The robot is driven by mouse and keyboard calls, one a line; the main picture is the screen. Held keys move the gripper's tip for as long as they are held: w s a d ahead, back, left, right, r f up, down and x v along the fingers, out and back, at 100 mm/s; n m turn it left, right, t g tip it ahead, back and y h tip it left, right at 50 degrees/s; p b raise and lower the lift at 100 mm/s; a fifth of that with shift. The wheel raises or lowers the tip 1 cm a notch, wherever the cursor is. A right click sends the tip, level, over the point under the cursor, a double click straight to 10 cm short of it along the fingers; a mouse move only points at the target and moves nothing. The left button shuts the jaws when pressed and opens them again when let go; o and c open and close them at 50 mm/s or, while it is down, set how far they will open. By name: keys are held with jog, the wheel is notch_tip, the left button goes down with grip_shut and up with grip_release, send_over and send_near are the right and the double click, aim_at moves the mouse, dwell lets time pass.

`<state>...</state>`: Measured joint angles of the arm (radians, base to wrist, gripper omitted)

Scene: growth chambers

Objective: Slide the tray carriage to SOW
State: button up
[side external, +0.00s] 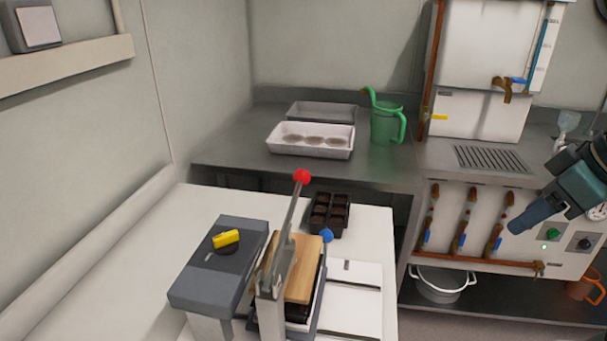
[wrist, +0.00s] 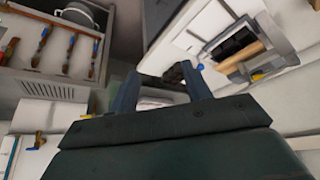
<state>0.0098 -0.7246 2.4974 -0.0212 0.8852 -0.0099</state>
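The tray carriage (side external: 316,310) is a pale frame with a dark tray in it, partly hidden under a wooden board (side external: 301,268) and a lever (side external: 290,228) with a red knob. A blue knob (side external: 327,236) stands at its far end. White track plates (side external: 352,292) lie to its right. I cannot read any SOW label. The wrist view shows the blue knob (wrist: 200,67), the board (wrist: 246,53) and the dark tray (wrist: 236,40), upper right. My gripper (side external: 514,228) is far right of the carriage, touching nothing. Its fingers (wrist: 158,72) are apart and empty.
A black cell tray (side external: 329,214) sits behind the carriage. A grey box with a yellow knob (side external: 226,239) stands left of it. The back counter holds a white tray (side external: 311,150) and a green jug (side external: 386,124). A valve panel (side external: 470,225) is beside my gripper.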

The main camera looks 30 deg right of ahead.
jog(key=w+a+f+n+g+y, duration=0.25)
jog(key=w+a+f, duration=0.2)
jog(key=w, duration=0.35)
jog(key=m+t+y, duration=0.3)
jog(key=t+y, duration=0.2)
jog(key=y, duration=0.5)
send_near(326, 236)
jog(key=s+d, duration=0.2)
jog(key=s, duration=0.1)
jog(key=shift+w+d+f+m+t, duration=0.35)
jog(key=shift+w+d+t, duration=0.2)
jog(key=shift+d+t, duration=0.15)
jog(key=shift+x, duration=6.9)
jog(key=shift+f, duration=0.1)
jog(key=shift+c, duration=0.2)
grip_shut()
